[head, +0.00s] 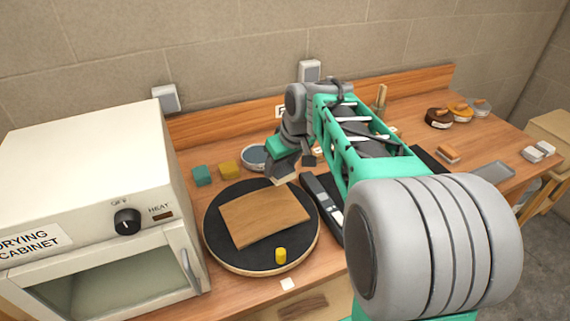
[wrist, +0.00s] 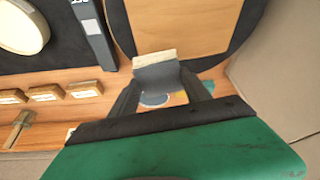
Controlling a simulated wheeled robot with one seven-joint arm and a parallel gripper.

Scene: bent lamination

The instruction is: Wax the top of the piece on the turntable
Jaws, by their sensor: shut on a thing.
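The turntable (head: 218,245) is a round black disc with a wooden rim; it also shows in the wrist view (wrist: 119,25). The piece (head: 262,216) is a slightly curved brown wooden panel lying on it, and part shows in the wrist view (wrist: 190,25). My gripper (head: 285,170) is over the turntable's back edge, just behind the piece. It is shut on a grey block with a pale cream face (wrist: 155,72). The block looks clear of the piece, but its height above the disc is hard to tell. A round tin (head: 255,157) sits behind the turntable, partly hidden.
A yellow peg (head: 281,256) stands on the turntable's front. Teal (head: 202,175) and yellow (head: 229,169) blocks lie behind it. The drying cabinet (head: 90,190) borders the left. Several small pads, including a dark round one (head: 438,118), lie at the right. A wall closes the back.

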